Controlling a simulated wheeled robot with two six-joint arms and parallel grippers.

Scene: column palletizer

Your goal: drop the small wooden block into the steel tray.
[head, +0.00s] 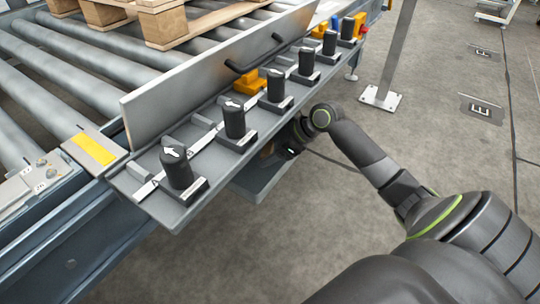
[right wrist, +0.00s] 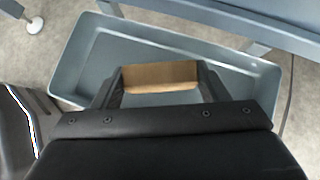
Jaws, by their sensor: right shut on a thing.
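My right gripper (right wrist: 160,92) is shut on the small wooden block (right wrist: 160,74), which is light brown and sits between the two fingers. In the right wrist view the block shows over the inside of the steel tray (right wrist: 72,62), a long grey-blue tray with raised walls. Its height above the tray floor is hard to tell. In the head view the tray (head: 252,188) is partly hidden under the control shelf. My right gripper (head: 270,150) is largely hidden there behind the shelf's edge, and the block does not show. My left gripper is not in view.
A sloping grey control shelf (head: 140,205) with several black knobs (head: 176,168) overhangs the tray. A roller conveyor (head: 75,70) with a wooden pallet (head: 165,22) lies behind it. A grey post (head: 400,45) stands at right.

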